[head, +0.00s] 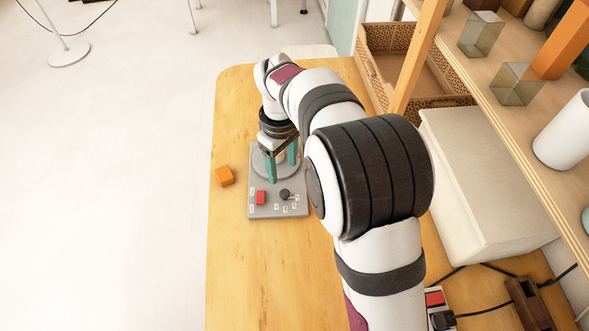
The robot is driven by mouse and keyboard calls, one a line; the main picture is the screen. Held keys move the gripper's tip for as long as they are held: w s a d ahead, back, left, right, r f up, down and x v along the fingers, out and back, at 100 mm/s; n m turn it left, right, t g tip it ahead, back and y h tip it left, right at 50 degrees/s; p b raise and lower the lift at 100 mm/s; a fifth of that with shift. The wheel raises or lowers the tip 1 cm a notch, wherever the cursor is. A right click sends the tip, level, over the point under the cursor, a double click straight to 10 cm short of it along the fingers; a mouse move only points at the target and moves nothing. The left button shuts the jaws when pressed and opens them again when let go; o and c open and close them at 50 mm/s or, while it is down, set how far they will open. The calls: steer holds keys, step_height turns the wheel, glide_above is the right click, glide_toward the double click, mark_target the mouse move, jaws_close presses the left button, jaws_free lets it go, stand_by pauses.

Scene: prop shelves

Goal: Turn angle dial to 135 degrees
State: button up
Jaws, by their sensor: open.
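A grey control panel (264,208) lies on the wooden table. The round angle dial (262,165) is on its far half, partly hidden by my gripper. The dial's reading is too small to tell. A red switch (261,197) and a dark knob (285,194) are on the panel's near half.
An orange block (224,176) lies just left of the panel, near the table's left edge. A large pale box (468,178) and a brown perforated crate (380,42) stand right of my arm, beside wooden shelves. The near left table area (260,275) is clear.

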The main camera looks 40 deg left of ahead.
mark_target(285, 193)
step_height(285, 193, down, 10)
stand_by(0.3)
jaws_close()
